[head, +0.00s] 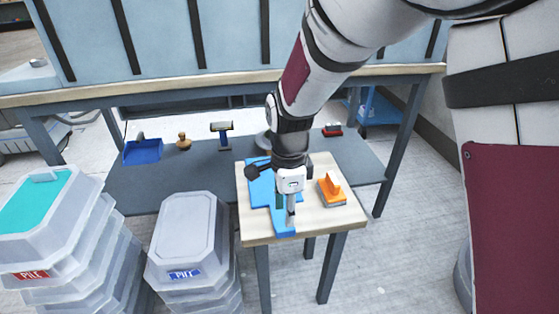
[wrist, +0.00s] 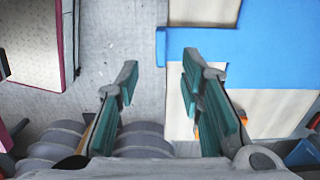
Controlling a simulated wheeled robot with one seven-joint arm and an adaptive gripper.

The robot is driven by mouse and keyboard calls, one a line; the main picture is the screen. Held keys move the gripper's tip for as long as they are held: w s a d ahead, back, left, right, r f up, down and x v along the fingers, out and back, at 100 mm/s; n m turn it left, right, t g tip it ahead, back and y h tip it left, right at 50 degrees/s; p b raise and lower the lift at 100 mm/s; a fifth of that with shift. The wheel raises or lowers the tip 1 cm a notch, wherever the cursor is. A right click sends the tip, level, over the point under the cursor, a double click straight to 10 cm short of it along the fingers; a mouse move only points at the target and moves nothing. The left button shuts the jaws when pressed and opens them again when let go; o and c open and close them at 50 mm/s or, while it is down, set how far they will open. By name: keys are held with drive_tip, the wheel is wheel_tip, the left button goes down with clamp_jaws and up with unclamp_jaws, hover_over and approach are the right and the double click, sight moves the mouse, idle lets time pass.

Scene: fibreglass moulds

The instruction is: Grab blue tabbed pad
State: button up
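The blue tabbed pad (head: 262,190) lies flat on a small wood-topped table (head: 318,222). Its narrow tab (head: 285,233) reaches the table's front edge. In the wrist view the pad (wrist: 275,50) fills the upper right, and its tab (wrist: 195,42) points left, ending just past the table edge. My gripper (head: 291,214) points down over the front part of the pad and hides some of it. In the wrist view my gripper (wrist: 160,80) is open, with nothing between its green-padded fingers. The tab lies beyond the fingertips in that view; I cannot tell the height gap.
An orange-handled tool (head: 332,191) stands on the table close right of my gripper. Lidded grey bins (head: 188,235) stand left of the table. A grey bench shelf (head: 155,190) behind holds a blue tray (head: 142,152) and several hand tools. Floor is clear at right.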

sight(286, 229)
drive_tip(key=shift+a+f+b, duration=0.1)
drive_tip(key=shift+f+b, duration=1.5)
drive_tip(key=shift+f, duration=1.8)
clamp_jaws()
